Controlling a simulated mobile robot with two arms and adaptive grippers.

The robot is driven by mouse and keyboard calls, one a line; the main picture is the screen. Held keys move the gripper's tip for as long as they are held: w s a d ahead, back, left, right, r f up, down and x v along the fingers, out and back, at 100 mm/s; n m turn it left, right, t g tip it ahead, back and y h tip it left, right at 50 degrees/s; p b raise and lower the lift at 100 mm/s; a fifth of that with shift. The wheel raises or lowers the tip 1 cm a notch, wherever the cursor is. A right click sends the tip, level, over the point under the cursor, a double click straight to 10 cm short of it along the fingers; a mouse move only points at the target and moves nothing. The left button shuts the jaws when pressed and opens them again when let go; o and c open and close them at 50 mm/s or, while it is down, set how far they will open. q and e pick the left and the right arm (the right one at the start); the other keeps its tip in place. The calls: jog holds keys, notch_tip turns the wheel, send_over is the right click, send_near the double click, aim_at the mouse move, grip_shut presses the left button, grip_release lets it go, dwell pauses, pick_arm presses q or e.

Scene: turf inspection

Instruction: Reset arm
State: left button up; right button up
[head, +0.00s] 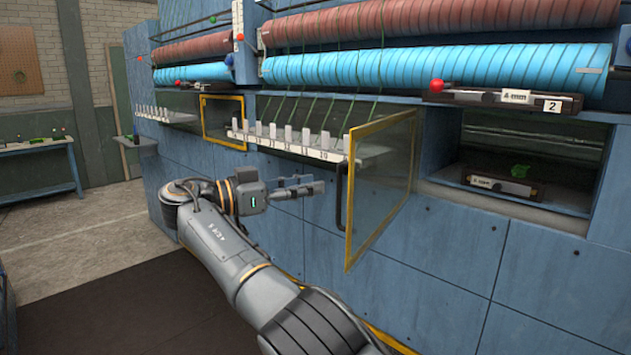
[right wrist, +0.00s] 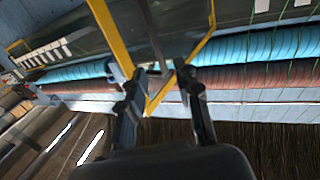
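My right arm reaches up from the bottom of the head view. Its gripper (head: 308,187) is open and appears empty, beside the black handle (head: 340,195) of an open, yellow-framed glass door (head: 380,185). A small gap shows between the fingertips and the handle in the head view. In the right wrist view, the two dark fingers (right wrist: 160,72) stand apart, with the yellow door frame (right wrist: 112,38) behind them. I cannot tell from that view how close they are to the door. My left gripper is not in view.
The blue machine (head: 440,250) fills the right side, with red and cyan rolls (head: 430,72) above. A blue table (head: 40,148) stands far left; floor between is clear.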

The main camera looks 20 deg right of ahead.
jog(key=w+d+f+n+t+y, duration=0.1)
jog(key=w+f+n+y, duration=0.2)
jog(key=f, duration=0.7)
jog(key=w+d+f+n+t, duration=0.15)
jog(key=f+n, duration=0.25)
jog(key=f, duration=0.7)
jog(key=s+f+n+g+y, duration=0.1)
jog(key=s+f+n+y, duration=0.25)
jog(key=f, duration=1.05)
jog(key=s+d+f+n+y, duration=0.15)
jog(key=s+f, duration=0.25)
jog(key=f, duration=1)
jog(key=s+f+n+g+y, duration=0.1)
jog(key=s+f+n+y, duration=0.25)
jog(key=f, duration=1.05)
jog(key=s+f+n+g+y, duration=0.2)
jog(key=s+f+g+y, duration=0.15)
jog(key=s+f, duration=1.95)
jog(key=s+d+f+y, duration=0.1)
jog(key=s+d+f, duration=0.1)
jog(key=s, duration=1.3)
jog(key=s+d+f+y, duration=0.1)
jog(key=s+d+f, duration=0.1)
jog(key=s, duration=1.2)
jog(key=shift+s+d+f+n+t+y, duration=0.2)
jog(key=shift+s+n+t+y, duration=0.1)
jog(key=shift+s+n, duration=0.1)
